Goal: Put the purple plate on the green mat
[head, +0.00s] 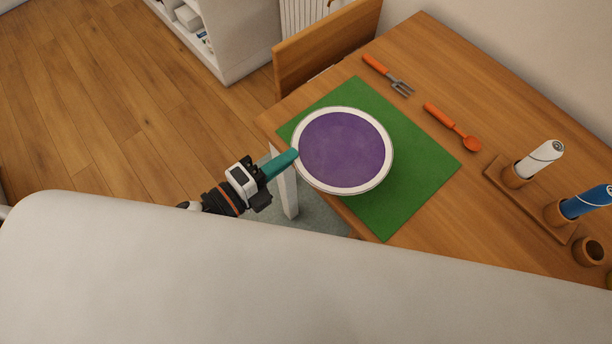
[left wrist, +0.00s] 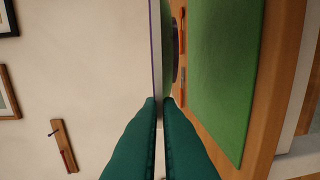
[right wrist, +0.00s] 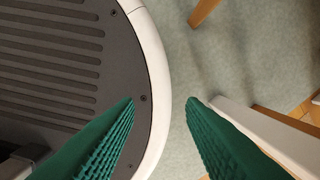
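The purple plate (head: 342,150) has a white rim and appears roughly level, over the left part of the green mat (head: 425,172). My left gripper (head: 294,155) is shut on the plate's left rim. In the left wrist view the plate (left wrist: 156,45) shows edge-on between the teal fingertips (left wrist: 160,102). There its underside faces the green mat (left wrist: 222,75), with a gap between, so the plate is held above the mat. The plate hides part of the mat in the head view. My right gripper (right wrist: 160,103) is open and empty, away from the table.
An orange fork (head: 388,75) and an orange spoon (head: 453,127) lie on the wooden table (head: 440,60) beyond the mat. A wooden rack (head: 530,205) with white and blue bottles stands at the right. A wooden chair (head: 325,45) is at the far-left edge.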

